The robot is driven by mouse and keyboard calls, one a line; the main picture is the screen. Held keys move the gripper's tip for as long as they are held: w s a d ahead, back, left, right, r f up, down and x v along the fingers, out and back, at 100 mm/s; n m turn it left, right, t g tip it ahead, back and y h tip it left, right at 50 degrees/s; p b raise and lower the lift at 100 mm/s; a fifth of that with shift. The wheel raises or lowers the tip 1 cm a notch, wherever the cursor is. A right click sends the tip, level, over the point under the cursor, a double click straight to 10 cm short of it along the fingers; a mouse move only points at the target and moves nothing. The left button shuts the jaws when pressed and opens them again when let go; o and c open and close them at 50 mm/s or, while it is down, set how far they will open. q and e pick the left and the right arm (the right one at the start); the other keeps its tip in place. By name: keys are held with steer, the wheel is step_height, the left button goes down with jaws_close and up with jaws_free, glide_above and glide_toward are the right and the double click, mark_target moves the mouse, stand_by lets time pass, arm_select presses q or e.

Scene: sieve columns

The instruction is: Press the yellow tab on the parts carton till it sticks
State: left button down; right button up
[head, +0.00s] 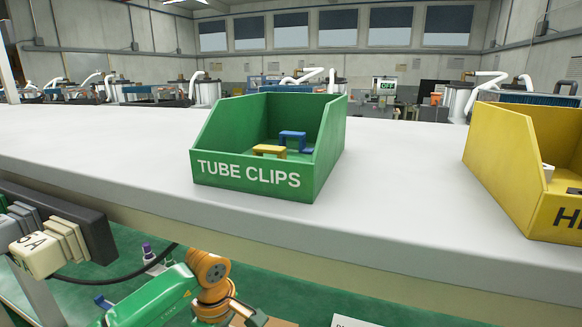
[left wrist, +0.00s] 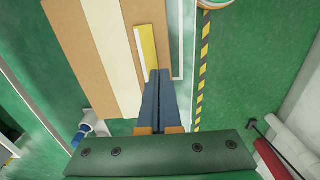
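In the left wrist view the parts carton (left wrist: 73,47) is a tan cardboard surface with a pale cream strip down its middle. The yellow tab (left wrist: 148,45) is a narrow upright strip with a white edge, near the carton's right side. My left gripper (left wrist: 160,72) has its two blue fingers together, with nothing seen between them. Their tips overlap the lower end of the tab in this view; I cannot tell if they touch it. In the head view my green and orange left arm reaches in low. My right gripper is in neither view.
A grey shelf (head: 400,190) crosses the head view above my arm. It bears a green TUBE CLIPS bin (head: 245,175) and a yellow bin (head: 505,160). A black-and-yellow striped line (left wrist: 203,60) runs right of the carton. A dark block with cream switches (head: 45,250) hangs at left.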

arm_select(q)
steer(key=shift+f+b, duration=0.8)
steer(key=shift+f, duration=0.1)
stand_by(0.3)
steer(key=shift+s+f, duration=0.25)
steer(key=shift+s, duration=0.05)
stand_by(1.1)
steer(key=shift+r, duration=0.1)
